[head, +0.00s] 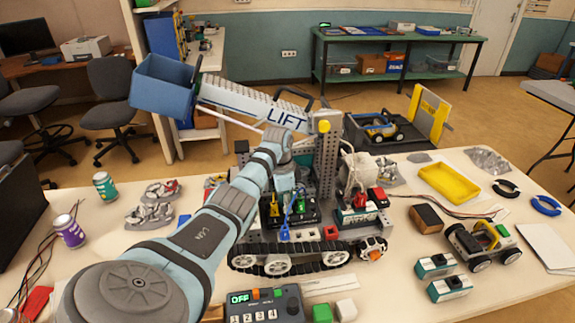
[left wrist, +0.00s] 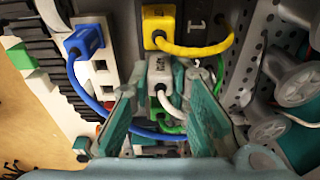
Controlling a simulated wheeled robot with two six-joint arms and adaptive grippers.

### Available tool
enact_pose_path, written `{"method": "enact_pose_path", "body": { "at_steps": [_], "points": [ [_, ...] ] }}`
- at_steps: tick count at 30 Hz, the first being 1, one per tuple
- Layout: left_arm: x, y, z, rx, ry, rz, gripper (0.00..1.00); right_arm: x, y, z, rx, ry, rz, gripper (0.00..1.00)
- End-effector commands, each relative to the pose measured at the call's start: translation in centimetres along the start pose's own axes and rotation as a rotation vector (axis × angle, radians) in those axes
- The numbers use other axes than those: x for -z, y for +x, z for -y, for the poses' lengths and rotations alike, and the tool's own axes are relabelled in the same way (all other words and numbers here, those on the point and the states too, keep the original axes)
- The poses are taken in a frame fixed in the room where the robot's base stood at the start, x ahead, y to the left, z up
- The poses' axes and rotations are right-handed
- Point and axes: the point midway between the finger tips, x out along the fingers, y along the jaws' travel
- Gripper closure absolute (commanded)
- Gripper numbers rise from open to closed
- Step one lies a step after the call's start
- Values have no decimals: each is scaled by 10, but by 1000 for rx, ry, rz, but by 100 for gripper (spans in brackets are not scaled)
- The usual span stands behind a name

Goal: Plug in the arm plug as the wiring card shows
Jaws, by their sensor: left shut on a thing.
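My left gripper (left wrist: 164,88) is shut on a white plug (left wrist: 160,72) with dark lettering and a white cable. In the head view my left gripper (head: 284,182) reaches over the tracked robot (head: 290,257), and the white plug is hidden there. A yellow plug (left wrist: 159,22) sits beside a "1" mark, just beyond the white plug. A blue plug (left wrist: 84,40) sits at a white socket strip (left wrist: 98,68) with open holes. A green plug (head: 299,204) also shows. Whether the white plug is seated cannot be told. I cannot make out a wiring card. My right gripper is out of view.
A control box (head: 262,305) reading OFF stands in front of the tracks. The robot's LIFT boom (head: 255,105) with a blue bucket (head: 162,86) extends left. A yellow tray (head: 450,183) and a small wheeled car (head: 482,245) are at right. Blue and green cables run close to my fingers.

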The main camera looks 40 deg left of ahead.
Motion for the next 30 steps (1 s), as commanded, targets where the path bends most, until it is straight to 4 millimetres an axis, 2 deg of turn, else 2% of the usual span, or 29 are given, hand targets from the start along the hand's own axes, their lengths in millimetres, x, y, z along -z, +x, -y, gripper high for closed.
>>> {"method": "enact_pose_path", "body": {
  "at_steps": [28, 29, 30],
  "points": [
    [-1, 6, -1, -2, 0, 1, 100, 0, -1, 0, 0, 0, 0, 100],
    [-1, 6, -1, -2, 0, 1, 79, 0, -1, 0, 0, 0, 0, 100],
    [-1, 6, -1, -2, 0, 1, 72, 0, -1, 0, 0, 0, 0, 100]
  ]
}}
